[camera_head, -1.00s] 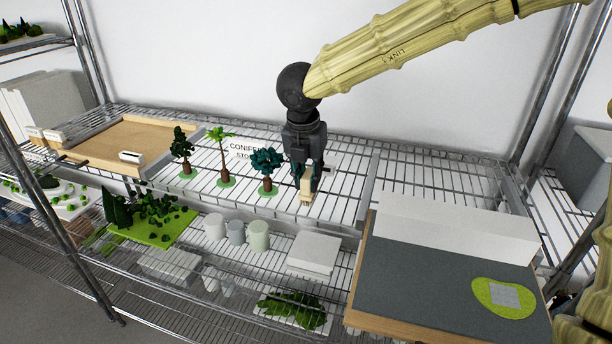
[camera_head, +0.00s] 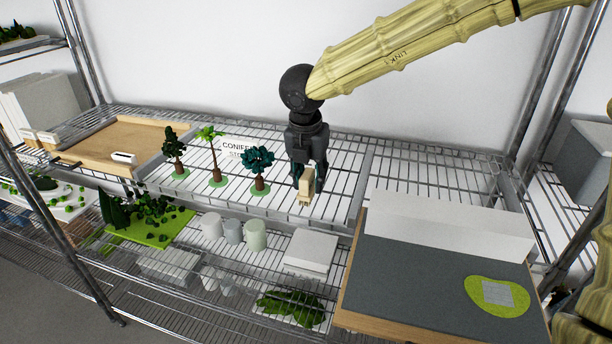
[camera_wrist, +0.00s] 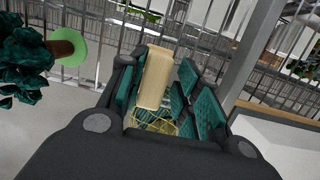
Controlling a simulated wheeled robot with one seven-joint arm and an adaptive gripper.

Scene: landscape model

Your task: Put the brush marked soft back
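My gripper (camera_head: 307,180) is shut on a small pale wooden piece, apparently the brush (camera_head: 306,189), above the wire shelf. In the wrist view the brush (camera_wrist: 156,78) sits between the teal-padded fingers of my gripper (camera_wrist: 160,95). Yellowish strands show near its lower end, perhaps bristles. No "soft" mark can be read on it. The fingers hide part of it. I see no clearly marked place for the brush.
Tree models stand left of my gripper, the nearest a teal-leaved tree (camera_head: 258,162). A CONIFER sign (camera_head: 238,147) lies behind them. A wooden tray (camera_head: 125,140) is at far left. A grey-topped board (camera_head: 420,262) stands at right. Bare wire shelf (camera_head: 425,170) lies behind it.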

